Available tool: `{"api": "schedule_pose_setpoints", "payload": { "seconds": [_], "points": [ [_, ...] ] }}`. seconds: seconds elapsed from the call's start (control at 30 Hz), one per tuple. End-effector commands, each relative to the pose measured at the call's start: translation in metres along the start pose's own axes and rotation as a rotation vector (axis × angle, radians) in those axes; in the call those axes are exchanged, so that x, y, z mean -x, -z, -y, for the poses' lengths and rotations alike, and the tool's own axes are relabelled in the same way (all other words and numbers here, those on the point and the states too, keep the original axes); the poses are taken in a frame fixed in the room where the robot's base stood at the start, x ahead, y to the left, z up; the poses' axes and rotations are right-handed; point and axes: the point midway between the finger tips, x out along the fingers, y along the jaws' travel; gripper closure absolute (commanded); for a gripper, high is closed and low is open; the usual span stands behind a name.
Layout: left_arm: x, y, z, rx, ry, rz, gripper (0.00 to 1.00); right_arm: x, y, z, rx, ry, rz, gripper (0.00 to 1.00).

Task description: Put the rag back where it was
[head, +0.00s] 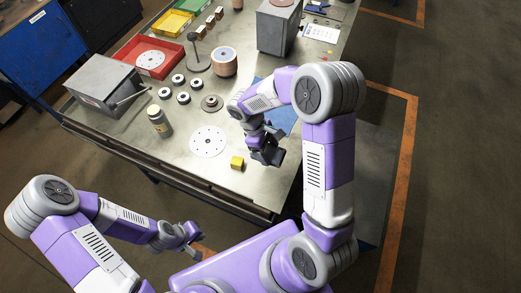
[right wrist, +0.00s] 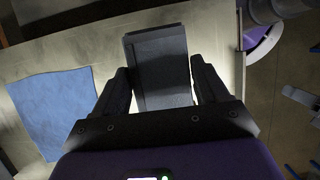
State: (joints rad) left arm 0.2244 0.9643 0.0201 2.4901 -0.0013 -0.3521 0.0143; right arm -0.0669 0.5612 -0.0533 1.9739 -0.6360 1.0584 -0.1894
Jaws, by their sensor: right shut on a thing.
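My right gripper (head: 268,150) is above the front right part of the workbench. In the right wrist view its fingers (right wrist: 160,85) are on both sides of a dark grey, flat-faced rectangular thing (right wrist: 160,60), and it is shut on it. My left gripper (head: 188,233) is off the bench's front edge, too small to read.
Several small discs, a grey machine (head: 103,85), a red tray (head: 150,57) and a grey box (head: 278,27) stand further back.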

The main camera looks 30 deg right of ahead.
Motion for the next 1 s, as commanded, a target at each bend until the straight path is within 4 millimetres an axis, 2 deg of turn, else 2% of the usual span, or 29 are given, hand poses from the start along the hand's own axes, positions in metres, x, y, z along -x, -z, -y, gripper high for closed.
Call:
{"api": "schedule_pose_setpoints", "payload": {
  "seconds": [0.2, 0.47, 0.63, 1.0],
  "points": [
    [-0.005, -0.001, 0.002, 0.001, 0.001, 0.002, 1.00, -0.040, 0.015, 0.001, 0.004, 0.003, 0.006, 0.51],
    [-0.006, 0.000, 0.003, 0.001, 0.000, 0.001, 1.00, -0.061, 0.024, 0.001, 0.001, 0.003, 0.004, 0.51],
    [-0.008, 0.000, 0.003, 0.001, 0.000, 0.001, 1.00, -0.084, 0.032, 0.001, 0.002, 0.003, 0.006, 0.51],
    [-0.011, 0.000, 0.004, 0.000, 0.000, 0.001, 1.00, -0.090, 0.036, 0.000, 0.000, 0.001, 0.002, 0.51]
  ]
}}
